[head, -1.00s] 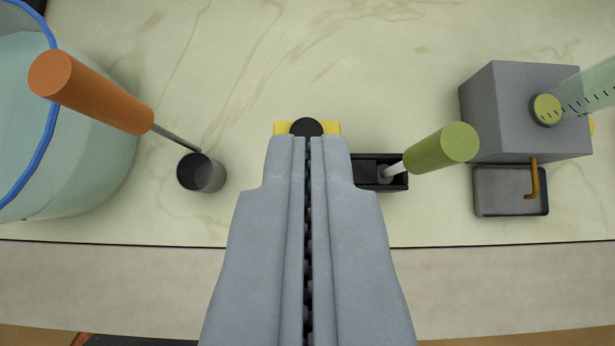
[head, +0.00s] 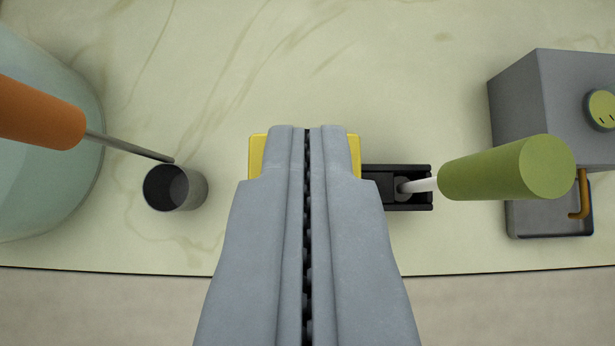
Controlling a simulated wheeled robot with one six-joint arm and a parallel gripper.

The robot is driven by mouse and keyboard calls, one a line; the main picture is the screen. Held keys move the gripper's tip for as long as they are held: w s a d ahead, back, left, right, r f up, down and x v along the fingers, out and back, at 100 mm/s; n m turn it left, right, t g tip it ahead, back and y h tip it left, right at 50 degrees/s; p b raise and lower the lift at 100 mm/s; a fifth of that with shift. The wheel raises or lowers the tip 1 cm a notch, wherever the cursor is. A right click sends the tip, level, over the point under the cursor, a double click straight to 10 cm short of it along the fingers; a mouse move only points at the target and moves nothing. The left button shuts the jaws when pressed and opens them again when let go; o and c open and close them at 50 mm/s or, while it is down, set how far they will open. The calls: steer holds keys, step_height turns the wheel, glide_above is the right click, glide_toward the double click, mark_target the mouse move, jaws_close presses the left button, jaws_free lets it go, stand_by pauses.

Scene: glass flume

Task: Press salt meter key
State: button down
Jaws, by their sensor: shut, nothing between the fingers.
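My gripper (head: 307,130) is shut and empty, pointing away over the counter at the picture's middle. Right under its fingertips is a small yellow block (head: 257,156), which looks to be the salt meter. Only its left and right edges show beside the fingers. Its black round key is hidden behind the fingers now. I cannot tell whether the fingertips touch it.
A black holder (head: 422,170) with a green-handled tool (head: 500,172) sits close right of the gripper. A grey box (head: 530,100) with a tray (head: 540,222) stands farther right. Left are a grey cup (head: 190,190), an orange-handled rod (head: 45,112) and a large pale vessel (head: 40,190).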

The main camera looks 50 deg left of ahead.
steer(key=shift+s+f, duration=0.15)
steer(key=shift+f, duration=1.05)
steer(key=s+d+r, duration=0.2)
steer(key=r, duration=0.4)
steer(key=s+d+r, duration=0.2)
steer(key=d+r, duration=0.1)
steer(key=r, duration=0.3)
steer(key=shift+s+d+r, duration=0.15)
steer(key=shift+d+r, duration=0.05)
steer(key=shift+d, duration=0.1)
steer(key=s+d+f+m+t+h, duration=0.1)
steer(key=s+d+m+t+h, duration=0.2)
steer(key=s, duration=1.1)
steer(key=s+d+m+t+h, duration=0.4)
steer(key=s+d+m+t, duration=0.3)
steer(key=s+d, duration=0.5)
steer(key=s+t, duration=0.1)
steer(key=s, duration=0.2)
steer(key=shift+s+f+t, duration=0.15)
steer(key=shift+f+t, duration=0.25)
